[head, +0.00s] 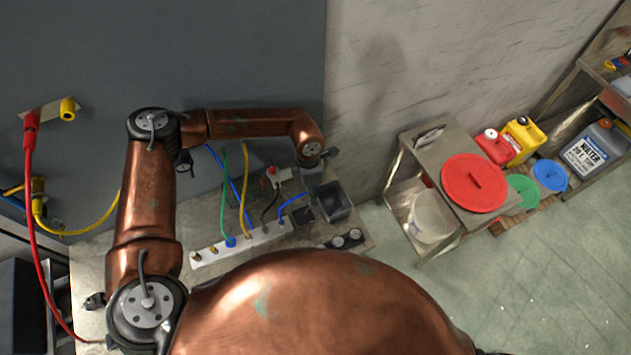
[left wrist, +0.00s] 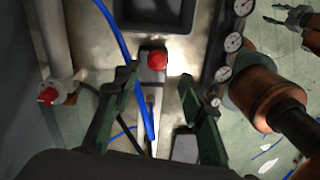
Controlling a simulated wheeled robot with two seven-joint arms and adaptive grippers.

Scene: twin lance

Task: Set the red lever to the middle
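In the left wrist view, a red knob (left wrist: 157,60) tops a narrow grey metal piece and looks like the red lever's end. My left gripper (left wrist: 160,82) is open, with one dark green finger on each side of this piece. The knob shows just beyond the fingertips, with no visible contact. The lever's lower part is partly hidden by a blue cable. In the head view, my left wrist hides much of this spot. My right gripper (left wrist: 290,16) shows small at the upper right of the left wrist view, its fingers apart and empty.
A black bin (head: 335,203) and a white socket strip (head: 238,246) with cables are on the bench. Gauges (left wrist: 233,42) line the right.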

